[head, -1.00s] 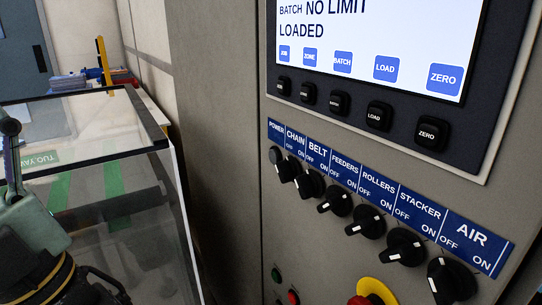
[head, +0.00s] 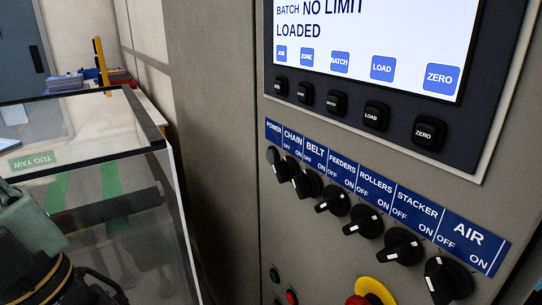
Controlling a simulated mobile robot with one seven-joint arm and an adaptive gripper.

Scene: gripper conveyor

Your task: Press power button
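The power button (head: 273,155) is a small round black button under the POWER label (head: 273,130), at the left end of the row of knobs on the grey control cabinet. My gripper (head: 25,222) is only partly in view at the lower left edge, well left of the panel and apart from the button. Its fingertips cannot be made out clearly, so I cannot tell if it is open or shut. Nothing covers the button.
Several black rotary knobs (head: 363,221) run rightward from the button. A lit screen (head: 365,40) with black keys is above. Green (head: 274,275) and red (head: 292,297) buttons and a yellow-ringed red stop button (head: 357,301) are below. A glass-walled enclosure (head: 160,147) stands left.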

